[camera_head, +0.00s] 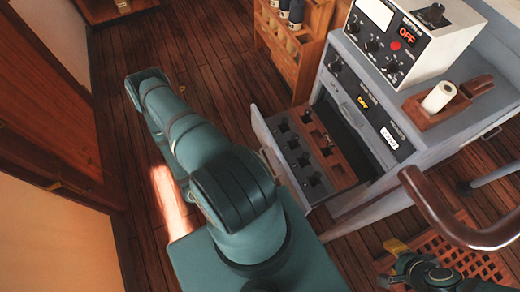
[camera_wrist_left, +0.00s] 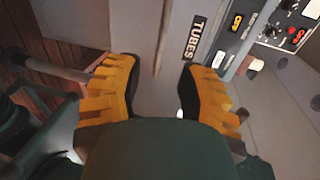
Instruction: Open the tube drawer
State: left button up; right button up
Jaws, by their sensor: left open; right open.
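The tube drawer (camera_head: 263,135) stands pulled out of the grey cabinet in the head view. Its inside shows dark sockets and a brown wooden block. In the left wrist view its pale grey front (camera_wrist_left: 145,35) carries a TUBES label (camera_wrist_left: 195,38). My left gripper (camera_wrist_left: 158,92) is open, its two yellow fingers apart before this pale surface; I cannot tell whether they touch it. In the head view my left arm crosses the middle and its gripper is hidden. My right gripper (camera_head: 408,258) is at the lower right, away from the drawer, with nothing seen in it.
The grey cabinet (camera_head: 440,105) carries a white instrument box (camera_head: 415,35) and a wooden holder with a white roll (camera_head: 438,97). A wooden rack with bottles (camera_head: 290,50) stands behind the drawer. A brown curved rail (camera_head: 440,215) is at right. Wooden floor lies open at left.

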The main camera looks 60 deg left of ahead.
pick_arm(q)
jog(key=v, duration=0.5)
dwell(0.6)
